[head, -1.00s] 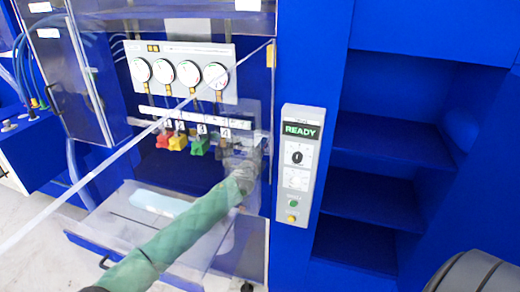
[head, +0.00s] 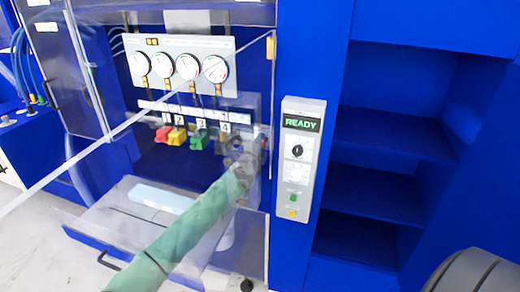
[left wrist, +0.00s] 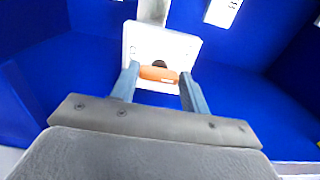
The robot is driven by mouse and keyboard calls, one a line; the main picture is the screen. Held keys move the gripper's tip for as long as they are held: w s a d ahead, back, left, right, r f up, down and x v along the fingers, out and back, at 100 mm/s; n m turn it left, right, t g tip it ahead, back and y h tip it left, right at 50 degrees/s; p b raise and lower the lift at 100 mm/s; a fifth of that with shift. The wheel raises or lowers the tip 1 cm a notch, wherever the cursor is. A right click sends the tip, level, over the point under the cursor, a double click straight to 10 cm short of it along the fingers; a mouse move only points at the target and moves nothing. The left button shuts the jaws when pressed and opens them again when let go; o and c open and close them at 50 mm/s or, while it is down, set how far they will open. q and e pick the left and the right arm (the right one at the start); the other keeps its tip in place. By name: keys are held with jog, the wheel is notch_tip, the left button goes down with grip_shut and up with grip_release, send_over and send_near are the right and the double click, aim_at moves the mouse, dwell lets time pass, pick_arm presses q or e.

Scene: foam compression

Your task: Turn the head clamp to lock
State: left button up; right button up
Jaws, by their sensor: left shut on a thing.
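In the left wrist view an orange clamp handle (left wrist: 155,74) sits in front of a white plate (left wrist: 160,43), between the fingers of my left gripper (left wrist: 160,84). The gripper is shut on the handle. In the head view my left gripper (head: 243,150) is at the right end of the cabinet interior, beside the fourth lever. The arm and clear panel obscure the clamp there, so its exact angle is hard to tell.
Red (head: 162,133), yellow (head: 177,136) and green (head: 198,140) levers hang below several gauges (head: 188,66). A grey control panel (head: 300,160) reads READY. A clear door spans the cabinet front. A pale blue block (head: 160,198) lies on the low drawer. Blue shelves (head: 385,130) are empty.

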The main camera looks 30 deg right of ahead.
pick_arm(q)
jog(key=shift+f+n, duration=0.1)
jog(key=shift+n, duration=0.4)
pick_arm(e)
jog(key=shift+w+a, duration=0.15)
jog(key=shift+w, duration=0.45)
pick_arm(q)
jog(key=o, duration=1)
jog(key=shift+b+v, duration=1.7)
jog(key=shift+v, duration=2.25)
pick_arm(e)
jog(key=w+a+r, duration=0.1)
jog(key=w, duration=0.6)
jog(key=shift+w+a+r+t, duration=0.25)
jog(key=shift+w+r+t, duration=0.05)
jog(key=shift+r+t, duration=0.1)
